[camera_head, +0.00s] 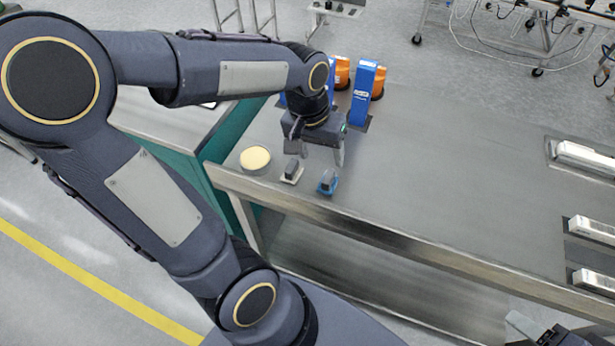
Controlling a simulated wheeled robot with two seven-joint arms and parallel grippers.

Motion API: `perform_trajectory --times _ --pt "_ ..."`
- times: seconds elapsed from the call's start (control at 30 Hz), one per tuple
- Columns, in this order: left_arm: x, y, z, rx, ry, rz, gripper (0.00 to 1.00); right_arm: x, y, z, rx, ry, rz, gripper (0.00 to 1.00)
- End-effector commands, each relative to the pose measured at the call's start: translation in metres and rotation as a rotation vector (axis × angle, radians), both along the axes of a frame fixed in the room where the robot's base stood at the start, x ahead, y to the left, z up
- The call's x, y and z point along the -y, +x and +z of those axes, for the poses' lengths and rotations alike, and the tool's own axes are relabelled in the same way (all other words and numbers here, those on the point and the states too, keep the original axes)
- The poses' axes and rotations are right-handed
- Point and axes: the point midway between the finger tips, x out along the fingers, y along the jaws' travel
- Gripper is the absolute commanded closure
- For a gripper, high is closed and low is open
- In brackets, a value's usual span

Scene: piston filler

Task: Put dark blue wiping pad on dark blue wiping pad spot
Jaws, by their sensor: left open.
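A small blue pad with a dark grey grip (327,184) sits on the grey table near its front edge; it looks like the dark blue wiping pad. A similar pad with a whitish base (290,175) sits just left of it. My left gripper (318,154) is open and empty, pointing down above and behind the two pads, apart from both. I cannot make out a marked dark blue pad spot. Part of my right gripper (525,326) shows at the bottom right corner, and its jaws are not clear.
A round tin with cream contents (255,159) stands left of the pads. Blue stands (363,96) with orange parts stand behind my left gripper. White units (585,158) lie along the table's right side. The table's middle (450,190) is clear.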

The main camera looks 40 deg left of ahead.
Motion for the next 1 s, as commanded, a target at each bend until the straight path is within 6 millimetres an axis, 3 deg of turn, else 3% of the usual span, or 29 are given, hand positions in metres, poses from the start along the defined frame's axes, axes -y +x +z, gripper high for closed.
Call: perform_trajectory --times 0.1,0.2,0.4,0.57,1.0 --pt "0.007 -0.044 0.024 0.124 -0.083 -0.01 0.39 0.0 0.0 0.0 0.0 0.0 0.0 0.43" --pt "0.017 -0.075 0.034 0.221 -0.13 -0.024 0.39 0.0 0.0 0.0 0.0 0.0 0.0 0.43" --pt "0.033 -0.112 0.037 0.357 -0.167 -0.048 0.39 0.0 0.0 0.0 0.0 0.0 0.0 0.43" --pt "0.038 -0.12 0.036 0.394 -0.172 -0.056 0.39 0.0 0.0 0.0 0.0 0.0 0.0 0.43" --pt "0.038 -0.12 0.036 0.394 -0.172 -0.057 0.39 0.0 0.0 0.0 0.0 0.0 0.0 0.43"
